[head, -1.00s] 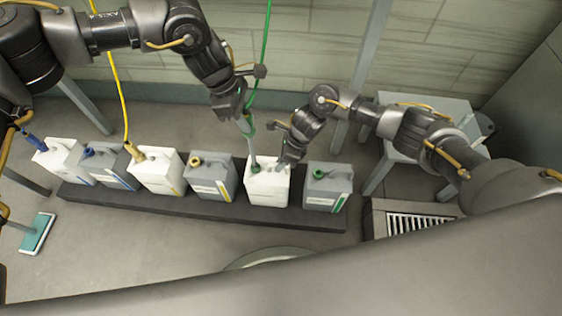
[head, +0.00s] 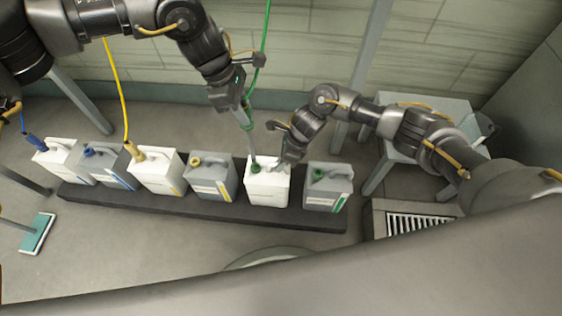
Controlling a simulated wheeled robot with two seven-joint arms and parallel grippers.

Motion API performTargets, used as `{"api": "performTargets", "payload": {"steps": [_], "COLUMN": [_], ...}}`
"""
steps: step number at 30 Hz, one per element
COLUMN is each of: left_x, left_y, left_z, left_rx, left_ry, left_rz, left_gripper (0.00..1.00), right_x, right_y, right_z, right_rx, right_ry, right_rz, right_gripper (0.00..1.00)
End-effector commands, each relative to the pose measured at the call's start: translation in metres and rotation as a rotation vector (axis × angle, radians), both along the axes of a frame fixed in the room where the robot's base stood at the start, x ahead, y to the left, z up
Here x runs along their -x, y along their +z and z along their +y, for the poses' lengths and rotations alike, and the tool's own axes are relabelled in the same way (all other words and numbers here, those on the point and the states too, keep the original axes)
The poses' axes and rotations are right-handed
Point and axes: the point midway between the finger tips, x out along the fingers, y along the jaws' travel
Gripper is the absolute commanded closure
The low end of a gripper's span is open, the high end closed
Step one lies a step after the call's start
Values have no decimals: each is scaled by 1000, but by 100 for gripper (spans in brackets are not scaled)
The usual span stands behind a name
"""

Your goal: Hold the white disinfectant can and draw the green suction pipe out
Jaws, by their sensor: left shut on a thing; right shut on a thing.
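The white disinfectant can (head: 266,188) with a green neck (head: 256,168) stands upright on the dark plinth, second from the right in the row. My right gripper (head: 289,163) is shut on the can at its top, by the handle. The green suction pipe (head: 248,137) is a grey tube with a green fitting and a green hose. It rises at a slight tilt from the can's neck. My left gripper (head: 242,108) is shut on the pipe above the can. The pipe's lower end is not visible; it seems to be within the neck.
A grey can with a green cap (head: 328,190) stands close on the right. Grey can (head: 209,180) and other cans stand left on the dark plinth (head: 150,206). A yellow hose (head: 117,85) hangs at left. A grey stand (head: 430,110) and floor grate (head: 418,222) are at right.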

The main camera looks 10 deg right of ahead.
Motion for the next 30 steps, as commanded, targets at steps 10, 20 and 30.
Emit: {"api": "performTargets", "payload": {"steps": [10,20,30], "left_x": [0,0,0], "left_y": [12,38,40], "left_z": [0,0,0], "left_rx": [0,0,0], "left_ry": [0,0,0], "left_rz": [-1,0,0], "left_gripper": [100,100,100], "right_x": [0,0,0], "right_y": [0,0,0], "right_z": [0,0,0], "right_rx": [-1,-1,-1], "right_ry": [0,0,0], "right_rz": [0,0,0], "right_gripper": [100,100,100]}}
